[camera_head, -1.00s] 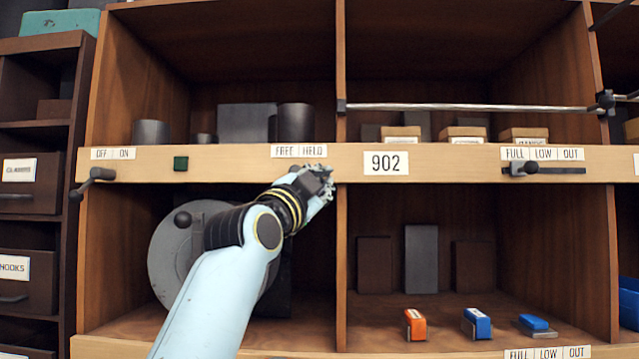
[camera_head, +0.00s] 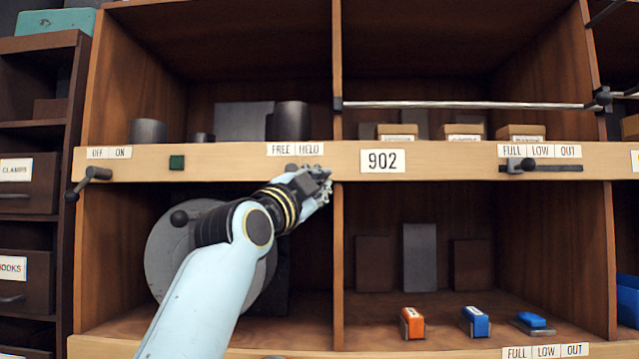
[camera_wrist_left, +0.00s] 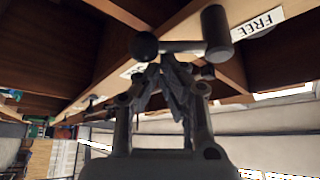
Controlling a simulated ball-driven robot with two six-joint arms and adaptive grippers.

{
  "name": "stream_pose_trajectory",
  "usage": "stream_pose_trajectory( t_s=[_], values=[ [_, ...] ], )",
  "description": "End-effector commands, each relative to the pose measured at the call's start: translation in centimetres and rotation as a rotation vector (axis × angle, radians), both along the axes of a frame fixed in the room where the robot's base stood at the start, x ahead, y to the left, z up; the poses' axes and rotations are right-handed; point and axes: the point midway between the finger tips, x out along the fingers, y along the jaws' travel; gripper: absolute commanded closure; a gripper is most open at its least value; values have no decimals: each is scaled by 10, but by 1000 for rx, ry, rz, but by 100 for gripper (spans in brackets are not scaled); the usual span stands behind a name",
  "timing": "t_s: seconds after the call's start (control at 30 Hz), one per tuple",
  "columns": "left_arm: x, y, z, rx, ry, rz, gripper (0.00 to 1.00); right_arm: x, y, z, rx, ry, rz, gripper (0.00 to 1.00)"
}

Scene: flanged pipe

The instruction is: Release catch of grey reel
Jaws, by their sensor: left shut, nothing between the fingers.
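The grey reel (camera_head: 163,262) stands upright in the lower left compartment, partly hidden behind my left arm. Its catch shows in the left wrist view as a dark lever with a ball knob (camera_wrist_left: 145,46) at one end and a thick cylinder (camera_wrist_left: 215,34) at the other. It is on the wooden beam beside the FREE label (camera_wrist_left: 258,23). In the head view my gripper mostly covers it. My left gripper (camera_head: 325,182) is shut and empty, just below the FREE/HELD labels (camera_head: 295,149). Its fingertips (camera_wrist_left: 166,76) appear close to the ball knob; contact is unclear. My right gripper is not in view.
A metal rod (camera_head: 460,106) crosses the upper right compartment. Small orange (camera_head: 412,322) and blue (camera_head: 475,321) blocks stand in the lower right compartment.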

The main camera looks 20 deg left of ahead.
Motion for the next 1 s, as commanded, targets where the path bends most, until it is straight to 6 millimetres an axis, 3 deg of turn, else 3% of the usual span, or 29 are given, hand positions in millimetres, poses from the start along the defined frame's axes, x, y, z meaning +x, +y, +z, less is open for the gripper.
stream_pose_trajectory(
  t_s=[0.67, 1.0],
  values=[
    [-1, 5, -8, 159, 46, 1, 100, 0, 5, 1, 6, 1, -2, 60],
    [-4, 15, -16, 391, 114, 1, 100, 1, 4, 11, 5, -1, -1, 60]
  ],
)
